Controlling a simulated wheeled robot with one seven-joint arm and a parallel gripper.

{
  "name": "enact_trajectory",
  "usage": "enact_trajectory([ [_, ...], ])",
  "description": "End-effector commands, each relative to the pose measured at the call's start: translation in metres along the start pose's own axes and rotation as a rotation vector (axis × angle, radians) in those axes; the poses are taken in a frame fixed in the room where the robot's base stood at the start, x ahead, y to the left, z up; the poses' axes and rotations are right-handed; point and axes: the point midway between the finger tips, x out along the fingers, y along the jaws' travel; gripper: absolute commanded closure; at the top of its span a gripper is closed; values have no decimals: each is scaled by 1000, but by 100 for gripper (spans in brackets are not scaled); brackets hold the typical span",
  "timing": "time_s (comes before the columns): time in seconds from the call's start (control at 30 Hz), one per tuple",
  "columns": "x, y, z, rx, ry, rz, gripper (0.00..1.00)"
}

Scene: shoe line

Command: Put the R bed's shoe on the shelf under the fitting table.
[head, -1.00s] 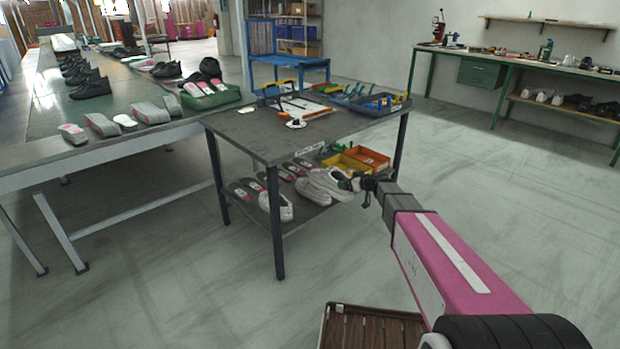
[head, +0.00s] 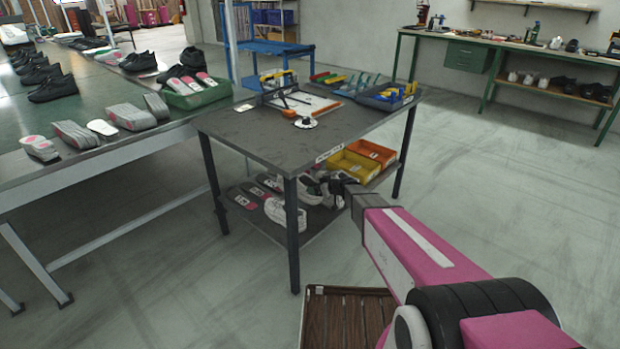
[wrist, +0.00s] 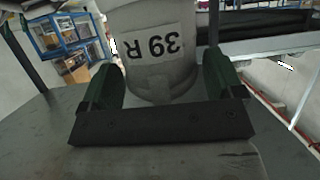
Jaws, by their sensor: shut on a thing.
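My gripper (head: 342,184) is at the near right side of the fitting table (head: 255,137), at the level below its top. It is shut on a pale grey-white piece (wrist: 160,50) with a "39 R" label, which sits between the green fingers in the wrist view and appears to be the shoe. In the head view the table edge and my gripper hide most of it. The shelf (head: 268,232) under the table bears a white shoe (head: 284,214) and dark insoles with pink marks (head: 240,199). I cannot tell whether the held piece touches the shelf.
Yellow (head: 350,166) and orange (head: 372,152) bins stand at the shelf's right back. Table legs (head: 291,235) bound the near side. A conveyor (head: 100,160) with shoes runs at left. A brown slatted stand (head: 345,318) is low in front. Floor at right is clear.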

Motion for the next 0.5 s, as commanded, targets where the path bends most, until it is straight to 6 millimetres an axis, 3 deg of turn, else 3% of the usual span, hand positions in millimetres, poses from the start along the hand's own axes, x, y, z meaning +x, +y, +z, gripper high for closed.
enact_trajectory([
  [0.5, 26, 1, 61, 1, 0, 0, 64],
])
